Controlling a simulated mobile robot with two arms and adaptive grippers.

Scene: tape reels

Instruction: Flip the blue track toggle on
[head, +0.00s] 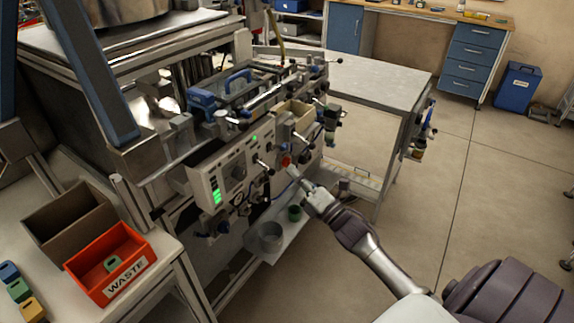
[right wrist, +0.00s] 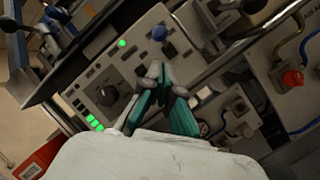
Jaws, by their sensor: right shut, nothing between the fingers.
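The blue-knobbed toggle (right wrist: 160,33) stands on the pale control panel (right wrist: 100,52) in the right wrist view, beside a lit green lamp (right wrist: 122,43). In the head view the panel (head: 205,187) is on the front of the machine, and I cannot make out the blue knob there. My right gripper (head: 290,170) is in front of the machine, at the right of the panel. In the right wrist view its fingers (right wrist: 156,72) are shut with nothing between them, their tips appearing just below the blue knob. Contact cannot be told. My left gripper is not in view.
A black dial (right wrist: 104,95) and stacked green lights (right wrist: 92,119) are on the panel. A red button (right wrist: 292,79) is on a neighbouring plate. A red waste bin (head: 124,285) stands on the left bench. Open floor (head: 480,200) lies to the right.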

